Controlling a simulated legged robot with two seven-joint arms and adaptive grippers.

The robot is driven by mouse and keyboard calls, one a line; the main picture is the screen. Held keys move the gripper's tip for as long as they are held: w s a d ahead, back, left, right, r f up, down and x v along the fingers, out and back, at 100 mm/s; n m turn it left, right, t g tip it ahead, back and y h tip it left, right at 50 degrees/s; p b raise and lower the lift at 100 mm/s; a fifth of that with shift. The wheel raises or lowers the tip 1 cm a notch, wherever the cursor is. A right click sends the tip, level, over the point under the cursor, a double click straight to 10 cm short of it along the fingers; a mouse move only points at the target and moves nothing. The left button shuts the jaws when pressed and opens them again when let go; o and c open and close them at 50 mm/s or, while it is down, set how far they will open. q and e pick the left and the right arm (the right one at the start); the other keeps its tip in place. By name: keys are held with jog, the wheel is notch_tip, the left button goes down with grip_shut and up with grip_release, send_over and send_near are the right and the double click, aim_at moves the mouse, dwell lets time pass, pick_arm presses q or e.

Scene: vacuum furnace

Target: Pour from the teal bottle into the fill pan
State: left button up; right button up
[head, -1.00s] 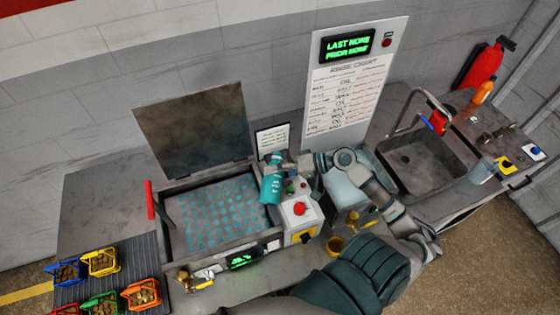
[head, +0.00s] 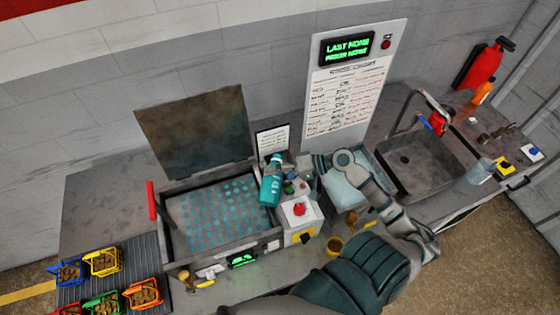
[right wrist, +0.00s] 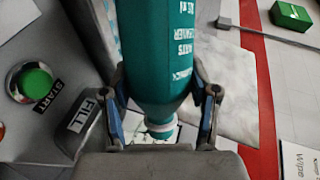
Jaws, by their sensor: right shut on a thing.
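The teal bottle (head: 270,184) stands slightly tilted in the head view, over the right edge of the blue-dotted basin. My right gripper (head: 288,165) is shut on it; the fingers are partly hidden behind the bottle and the control box. In the right wrist view the teal bottle (right wrist: 158,60) sits between both fingers of my right gripper (right wrist: 163,110), its pale neck toward the palm. A dark part labelled FILL (right wrist: 92,118) lies left of the bottle there; I cannot tell whether it belongs to the fill pan. My left gripper is not in view.
The basin (head: 165,225) has a raised lid (head: 195,130) behind it. A control box (head: 300,212) with a red button stands to its right. A sink (head: 415,160) is farther right. Several coloured bins (head: 103,262) stand at the left front.

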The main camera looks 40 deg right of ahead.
jog(key=shift+f+m+p, duration=0.1)
jog(key=shift+m+p, duration=0.3)
jog(key=shift+p, duration=0.1)
dwell(2.8)
jog(key=n+b, duration=0.1)
jog(key=b, duration=0.1)
jog(key=shift+s+a+n+h+b, duration=0.3)
jog(key=shift+s+a, duration=0.1)
jog(key=shift+d+r+n+p, duration=0.1)
jog(key=shift+r+n+p, duration=0.3)
jog(key=shift+r+p, duration=0.45)
jog(key=shift+w+d+r+n+t+h, duration=0.1)
jog(key=shift+r+n+t+h, duration=0.3)
jog(key=shift+w+d+r+n+p, duration=0.1)
jog(key=shift+r+n+p, duration=0.05)
jog(key=shift+n+p, duration=0.2)
jog(key=shift+h, duration=0.3)
